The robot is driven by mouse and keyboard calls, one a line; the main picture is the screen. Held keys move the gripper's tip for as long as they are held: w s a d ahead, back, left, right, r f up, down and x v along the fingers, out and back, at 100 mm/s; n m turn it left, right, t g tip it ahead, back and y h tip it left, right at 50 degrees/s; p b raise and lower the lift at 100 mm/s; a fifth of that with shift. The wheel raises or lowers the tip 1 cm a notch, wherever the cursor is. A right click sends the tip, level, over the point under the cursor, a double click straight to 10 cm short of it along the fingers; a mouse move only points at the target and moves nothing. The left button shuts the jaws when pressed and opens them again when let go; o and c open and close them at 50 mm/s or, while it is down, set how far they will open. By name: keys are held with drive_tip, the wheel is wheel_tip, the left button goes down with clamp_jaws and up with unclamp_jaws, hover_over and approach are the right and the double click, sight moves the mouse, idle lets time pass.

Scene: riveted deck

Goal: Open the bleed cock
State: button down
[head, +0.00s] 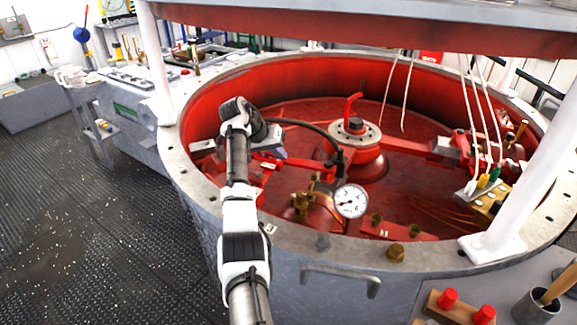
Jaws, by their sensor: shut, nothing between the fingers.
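A brass fitting with a small upright stem (300,204) sits inside the red round tank, left of a white dial gauge (350,201). It looks like the bleed cock, but its handle is too small to read as open or closed. My arm reaches in over the tank's near left rim. My gripper (276,153) is over the left part of the tank, above and left of the brass fitting and apart from it. It is shut and empty; its fingertips are small and partly hidden by my wrist.
The grey bolted tank rim (190,165) surrounds the red interior. A white post (518,165) rises at right, near hanging cables (474,120). A red-edged plate (370,30) overhangs above. Open floor lies left.

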drive_tip(key=v, duration=0.3)
drive_tip(key=shift+w+a, duration=0.15)
drive_tip(key=shift+w, duration=0.05)
